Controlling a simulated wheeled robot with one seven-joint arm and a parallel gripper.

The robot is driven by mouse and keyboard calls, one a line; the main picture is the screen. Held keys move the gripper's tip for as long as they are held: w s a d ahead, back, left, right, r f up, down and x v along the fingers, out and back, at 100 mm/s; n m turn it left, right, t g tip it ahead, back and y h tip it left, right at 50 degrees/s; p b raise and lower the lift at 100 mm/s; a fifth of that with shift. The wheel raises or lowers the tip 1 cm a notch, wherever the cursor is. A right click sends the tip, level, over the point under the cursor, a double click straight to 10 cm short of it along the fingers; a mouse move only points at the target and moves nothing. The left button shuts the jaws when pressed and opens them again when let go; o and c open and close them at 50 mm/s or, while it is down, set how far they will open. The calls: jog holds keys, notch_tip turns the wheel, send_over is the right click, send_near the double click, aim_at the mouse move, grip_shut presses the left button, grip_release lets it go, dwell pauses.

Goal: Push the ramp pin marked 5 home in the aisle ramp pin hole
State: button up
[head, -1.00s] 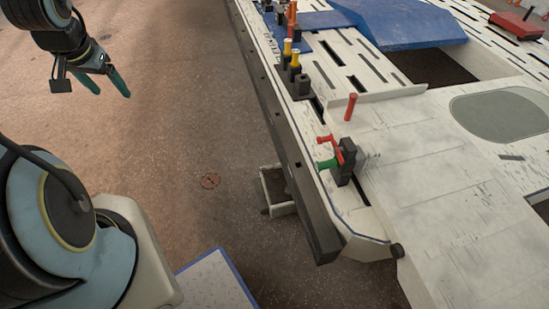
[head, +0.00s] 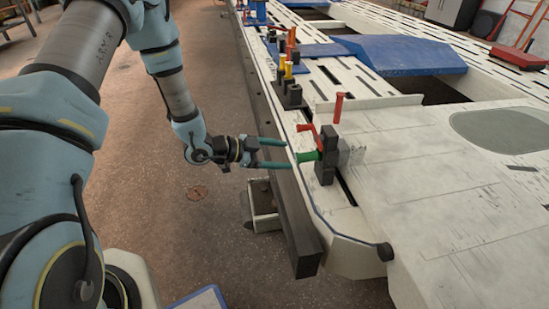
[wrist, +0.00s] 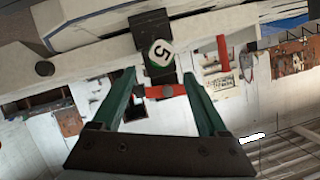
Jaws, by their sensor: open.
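The ramp pin marked 5 (wrist: 160,53) shows its pale end face with a black 5 in the wrist view. In the head view its green body (head: 309,156) sticks out sideways from a black block (head: 327,160) on the ramp's edge; the block also shows in the wrist view (wrist: 152,27). The hole is hidden by the pin and block. My gripper (head: 289,154) is open and empty, its two teal fingers pointing at the pin's outer end. In the wrist view my gripper (wrist: 160,76) has the pin's face roughly centred between its fingertips. I cannot tell whether they touch it.
A red lever (head: 307,131) sits beside the pin; a red part also crosses between my fingers in the wrist view (wrist: 166,91). A red post (head: 338,107) stands behind. Yellow-topped black fittings (head: 288,85) line the edge farther back. The floor left of the bench is open.

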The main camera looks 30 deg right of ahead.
aim_at(299, 156)
jog(key=b+x, duration=0.1)
jog(key=x, duration=0.8)
jog(key=shift+w+d, duration=0.1)
jog(key=shift+c, duration=0.3)
grip_shut()
